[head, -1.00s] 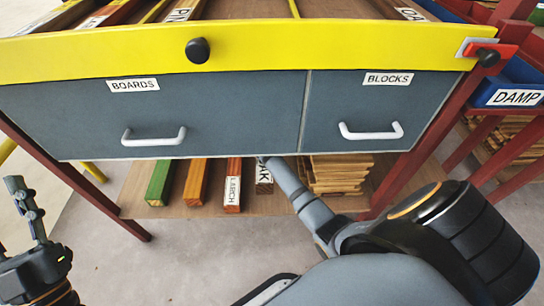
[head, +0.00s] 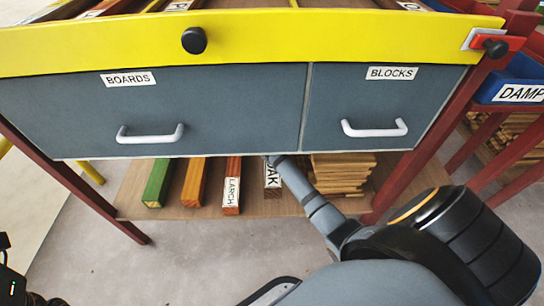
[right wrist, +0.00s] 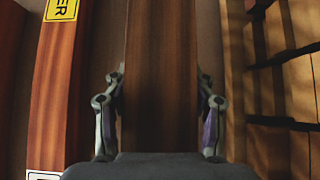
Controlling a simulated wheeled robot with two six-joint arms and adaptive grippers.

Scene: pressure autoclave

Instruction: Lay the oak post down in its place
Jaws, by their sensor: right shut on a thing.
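The oak post (head: 273,194) is low at the shelf under the drawers, between the larch post and the plank stack in the head view. Its front end and part of its white label show; its rear is hidden by the drawers. I cannot tell whether it touches the shelf (head: 185,213). In the right wrist view the dark brown post (right wrist: 161,70) runs lengthwise between the fingers of my right gripper (right wrist: 160,105), which is shut on it. In the head view that gripper is hidden under the drawers. Of my left arm only a dark piece shows at the lower left edge.
The larch post (head: 232,170), an orange post (head: 194,182) and a green post (head: 158,183) lie left of the oak post. A plank stack (head: 342,172) lies right of it. Drawers (head: 150,100) overhang the shelf, with a red leg (head: 420,150) at right.

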